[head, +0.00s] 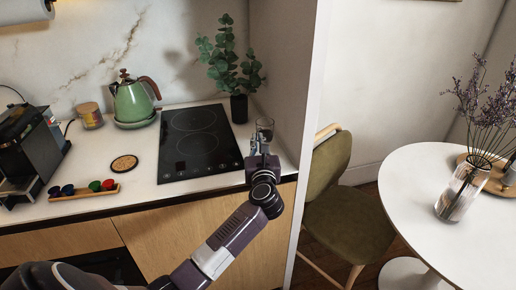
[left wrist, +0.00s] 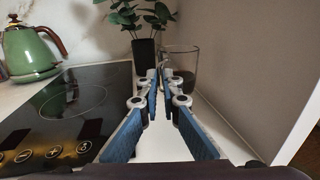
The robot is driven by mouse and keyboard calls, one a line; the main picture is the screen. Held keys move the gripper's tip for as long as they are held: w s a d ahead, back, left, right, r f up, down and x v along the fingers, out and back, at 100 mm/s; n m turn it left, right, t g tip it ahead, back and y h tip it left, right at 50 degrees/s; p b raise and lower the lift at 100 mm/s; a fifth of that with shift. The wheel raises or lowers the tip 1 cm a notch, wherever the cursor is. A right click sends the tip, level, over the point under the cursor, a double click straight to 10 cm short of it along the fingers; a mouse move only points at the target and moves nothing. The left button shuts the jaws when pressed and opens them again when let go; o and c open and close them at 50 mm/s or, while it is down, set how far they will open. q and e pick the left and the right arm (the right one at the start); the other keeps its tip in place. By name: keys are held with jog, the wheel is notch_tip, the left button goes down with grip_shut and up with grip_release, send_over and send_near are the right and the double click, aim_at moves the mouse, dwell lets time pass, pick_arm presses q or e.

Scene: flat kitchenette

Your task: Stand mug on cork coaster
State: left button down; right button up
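The mug (head: 265,125) looks like clear glass with something dark in its lower part. It stands upright at the right end of the counter, and in the left wrist view (left wrist: 188,62) it is just beyond my fingertips, partly hidden by them. The round cork coaster (head: 124,163) lies bare on the counter left of the hob. My left gripper (head: 261,147) points toward the mug. My right gripper is not in view.
A black hob (head: 200,142) lies between coaster and mug. A potted plant (head: 238,105) stands behind the mug, with a wall close on the right. A green kettle (head: 131,100), a jar (head: 90,115), a coffee machine (head: 28,150) and a capsule rack (head: 84,192) surround the coaster.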

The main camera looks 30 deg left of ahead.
pick_arm(q)
notch_tip(320, 180, up, 15)
jog(key=shift+f, duration=0.15)
dwell(0.6)
jog(key=shift+s, duration=0.1)
